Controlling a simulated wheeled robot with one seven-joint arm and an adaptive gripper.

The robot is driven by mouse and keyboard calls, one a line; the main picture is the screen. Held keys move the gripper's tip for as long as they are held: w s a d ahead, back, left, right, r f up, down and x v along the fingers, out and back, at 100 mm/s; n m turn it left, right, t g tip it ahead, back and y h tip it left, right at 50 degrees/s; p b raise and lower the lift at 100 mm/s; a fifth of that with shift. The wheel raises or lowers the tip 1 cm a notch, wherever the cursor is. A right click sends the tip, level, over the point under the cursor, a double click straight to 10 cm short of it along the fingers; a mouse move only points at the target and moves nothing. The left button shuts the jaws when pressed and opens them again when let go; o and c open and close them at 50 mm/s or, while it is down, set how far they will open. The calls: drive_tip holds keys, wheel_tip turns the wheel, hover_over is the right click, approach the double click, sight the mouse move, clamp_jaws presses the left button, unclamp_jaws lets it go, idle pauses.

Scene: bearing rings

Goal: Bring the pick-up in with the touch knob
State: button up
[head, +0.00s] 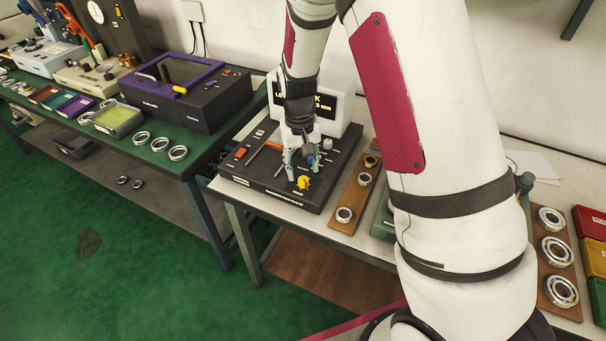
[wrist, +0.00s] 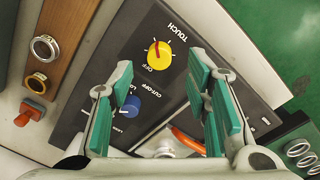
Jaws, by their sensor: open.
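The touch knob is yellow with a red pointer line; in the wrist view (wrist: 159,55) it sits on a dark panel under the label TOUCH, with OFF printed beside it. It also shows in the head view (head: 303,182) near the front of the dark instrument (head: 280,190). My gripper (wrist: 160,72) is open, its green-padded fingers on either side of and short of the knob, apart from it and empty. In the head view my gripper (head: 302,169) hangs over the panel. I cannot tell which part is the pick-up; my gripper hides some of the panel.
A blue knob (wrist: 131,106) marked CUT-OFF sits close to the left finger. A lit display (head: 325,104) stands behind. A wooden strip (head: 354,194) with rings lies right of the instrument. A purple-trimmed machine (head: 180,92) stands on the left bench.

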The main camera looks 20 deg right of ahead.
sight(302, 180)
wheel_tip(302, 180, up, 8)
drive_tip(key=shift+a+f, duration=0.15)
drive_tip(key=shift+f, duration=0.05)
idle(0.4)
drive_tip(key=s+r+t, duration=0.2)
drive_tip(key=s+r, duration=1)
drive_tip(key=r, duration=0.3)
drive_tip(key=s+d+r+n+t, duration=0.1)
drive_tip(key=s+r+t, duration=0.2)
drive_tip(key=s, duration=1.1)
drive_tip(key=shift+s+r, duration=0.2)
drive_tip(key=shift+r, duration=0.4)
drive_tip(key=shift+c, duration=0.3)
